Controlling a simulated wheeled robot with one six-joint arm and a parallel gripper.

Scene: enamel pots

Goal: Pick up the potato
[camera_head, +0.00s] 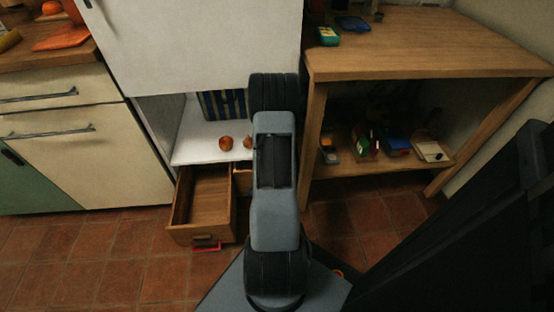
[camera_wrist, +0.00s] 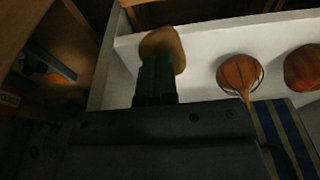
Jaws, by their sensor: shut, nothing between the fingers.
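The potato (camera_wrist: 165,45) is a tan-brown rounded thing in the wrist view, on the white shelf near its edge. My gripper (camera_wrist: 155,80) is shut, with its dark fingertips right at the potato and overlapping its lower side in the picture. The potato is not between the fingers; whether they touch it I cannot tell. In the head view my arm hides both the gripper and the potato.
An orange-brown onion (camera_wrist: 240,73) and a redder round one (camera_wrist: 302,68) lie to the right on the white shelf (camera_head: 190,147). A blue-striped thing (camera_head: 214,105) stands behind them. An open wooden drawer (camera_head: 205,195) juts out below. A wooden table (camera_head: 430,50) stands to the right.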

